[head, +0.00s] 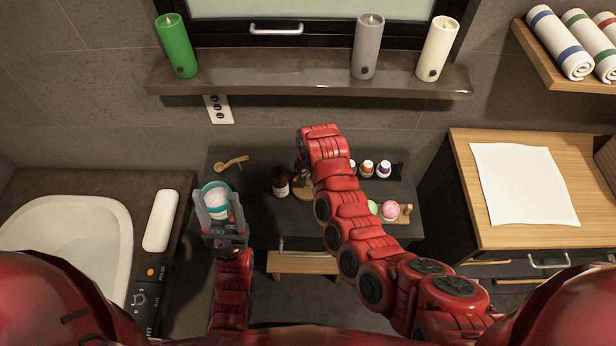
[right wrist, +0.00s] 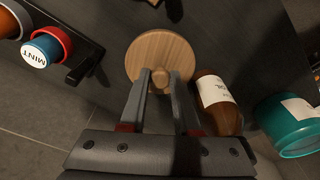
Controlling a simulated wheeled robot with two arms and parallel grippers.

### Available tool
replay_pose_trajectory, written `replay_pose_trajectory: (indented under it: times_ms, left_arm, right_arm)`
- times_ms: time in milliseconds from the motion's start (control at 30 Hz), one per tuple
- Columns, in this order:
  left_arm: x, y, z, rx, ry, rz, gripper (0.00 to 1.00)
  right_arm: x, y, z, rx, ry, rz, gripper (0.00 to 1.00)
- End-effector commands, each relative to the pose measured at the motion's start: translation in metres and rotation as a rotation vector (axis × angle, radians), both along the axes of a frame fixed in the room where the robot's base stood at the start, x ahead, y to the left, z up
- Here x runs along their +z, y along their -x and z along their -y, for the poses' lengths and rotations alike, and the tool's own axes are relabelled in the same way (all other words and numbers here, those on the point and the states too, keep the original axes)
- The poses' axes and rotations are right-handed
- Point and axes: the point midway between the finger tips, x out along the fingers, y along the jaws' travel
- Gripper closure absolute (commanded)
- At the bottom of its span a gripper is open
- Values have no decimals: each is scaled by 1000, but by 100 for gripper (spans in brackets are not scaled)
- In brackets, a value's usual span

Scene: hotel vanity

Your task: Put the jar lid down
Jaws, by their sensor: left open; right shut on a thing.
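The jar lid (right wrist: 150,47) is a round wooden disc with a knob. My right gripper (right wrist: 160,77) is shut on its knob. In the head view a part of the lid (head: 303,192) shows beside the brown bottle, and my right wrist hides much of that gripper. Whether the lid touches the dark counter is hard to tell. The teal jar (head: 214,187) stands uncovered at the counter's left, with pale contents; its side shows in the right wrist view (right wrist: 283,122). My left gripper (head: 218,208) is open, its fingers at the jar's near side.
A brown bottle (head: 280,183) stands between jar and lid, close to my right gripper. A wooden scoop (head: 232,162) lies behind the jar. Small capped bottles (head: 367,168) stand in a dark tray at right, with bath balls (head: 389,209) in front. A basin (head: 70,232) is at left.

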Motion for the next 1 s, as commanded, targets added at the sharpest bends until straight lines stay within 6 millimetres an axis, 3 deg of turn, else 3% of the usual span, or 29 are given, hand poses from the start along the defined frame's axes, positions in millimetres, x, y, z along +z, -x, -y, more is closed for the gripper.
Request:
replay_pose_trajectory:
  times_ms: [367, 400, 567, 833, 1000]
  left_arm:
    - [-6, 0, 0, 0, 0, 0, 39]
    - [-6, 0, 0, 0, 0, 0, 39]
    - [-5, 0, 0, 0, 0, 0, 39]
    - [-5, 0, 0, 0, 0, 0, 39]
    - [0, 0, 0, 0, 0, 0, 39]
  right_arm:
    - [-9, 0, 0, 1, 1, 1, 100]
    - [-9, 0, 0, 1, 1, 1, 68]
    - [-8, 0, 0, 1, 0, 0, 39]
    - [-8, 0, 0, 1, 0, 0, 39]
    - [4, 0, -1, 1, 0, 1, 39]
